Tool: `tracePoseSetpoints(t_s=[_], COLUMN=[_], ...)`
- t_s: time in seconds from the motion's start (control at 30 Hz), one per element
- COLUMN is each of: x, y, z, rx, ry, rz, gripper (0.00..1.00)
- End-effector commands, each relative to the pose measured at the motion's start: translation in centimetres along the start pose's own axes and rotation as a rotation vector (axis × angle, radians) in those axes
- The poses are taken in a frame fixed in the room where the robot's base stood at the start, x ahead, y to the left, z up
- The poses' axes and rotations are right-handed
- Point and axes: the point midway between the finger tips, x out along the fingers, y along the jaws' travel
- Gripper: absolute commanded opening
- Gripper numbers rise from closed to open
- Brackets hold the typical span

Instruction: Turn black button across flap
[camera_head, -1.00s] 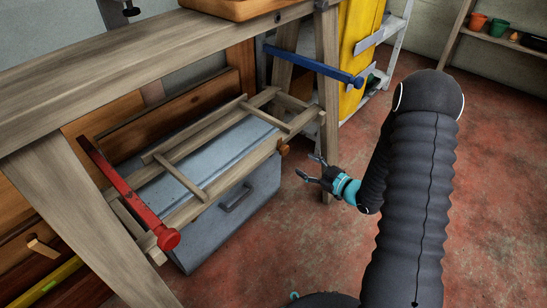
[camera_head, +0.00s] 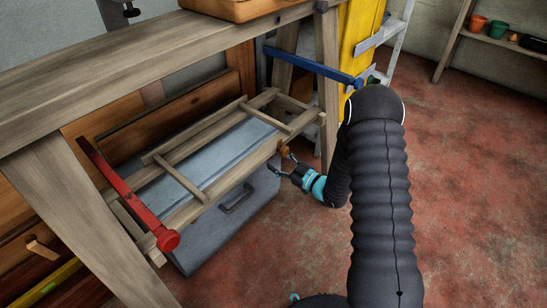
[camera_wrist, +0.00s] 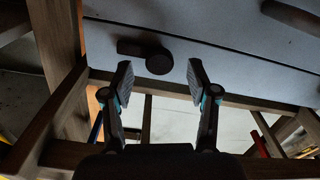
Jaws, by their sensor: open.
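The black button (camera_wrist: 158,62) shows in the wrist view as a round dark knob with a short arm pointing left. It sits on a grey-blue face, close to a thin seam. The part beyond the seam, with a dark handle (camera_wrist: 290,16), looks like the flap (camera_wrist: 210,25). My gripper (camera_wrist: 160,78) is open and empty, one finger on each side of the button and slightly below it in the picture; contact cannot be told. In the head view my gripper (camera_head: 281,163) is at the right end of the grey box (camera_head: 215,225); the button cannot be made out there.
A wooden rack (camera_head: 235,170) lies above the box, with a brown knob (camera_head: 284,148) near my gripper. A red clamp (camera_head: 130,195) is left, a blue clamp (camera_head: 310,65) above. A bench leg (camera_head: 327,85) stands behind my gripper. The right floor is clear.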

Motion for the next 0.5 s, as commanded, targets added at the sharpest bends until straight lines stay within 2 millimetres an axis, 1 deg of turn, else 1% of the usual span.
tracePoseSetpoints(t_s=[0.03, 0.1, 0.2, 0.3, 0.5], x=[0.8, 1.6, 2.3, 2.8, 2.9], y=[-0.1, 0.0, 0.0, 0.0, 0.0], z=[0.0, 0.0, 0.0, 0.0, 0.0], rx=[-0.001, -0.002, -0.002, -0.001, 0.000], ry=[0.002, 0.001, 0.000, 0.000, 0.000], rz=[-0.002, -0.002, -0.001, -0.001, 0.000], gripper=[0.59, 0.59, 0.59, 0.59, 0.59])
